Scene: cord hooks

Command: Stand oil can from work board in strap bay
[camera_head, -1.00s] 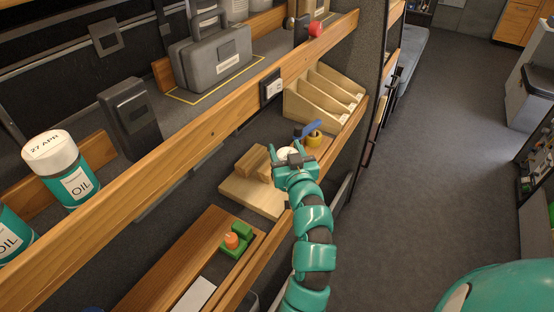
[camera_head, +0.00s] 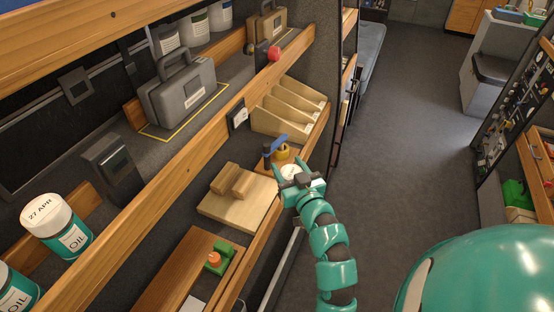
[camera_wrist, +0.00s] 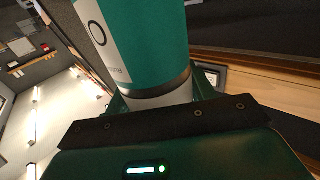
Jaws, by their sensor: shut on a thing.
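My gripper (camera_head: 293,180) is shut on a teal oil can, whose white top (camera_head: 290,171) shows between the fingers in the head view. In the wrist view the held oil can (camera_wrist: 145,40) fills the upper middle, with its white label partly cut off. The gripper is just right of the pale work board (camera_head: 225,212), beside the shelf's front rail. Two other teal cans marked OIL, one with a white lid (camera_head: 45,215), stand on the upper shelf at the left. I cannot tell which space is the strap bay.
A grey case (camera_head: 180,95) stands inside a yellow outline on the upper shelf. Wooden rails (camera_head: 150,170) edge the shelves. A wooden divided rack (camera_head: 290,108) and a blue clamp (camera_head: 275,142) are beyond the gripper. The aisle floor (camera_head: 410,130) to the right is clear.

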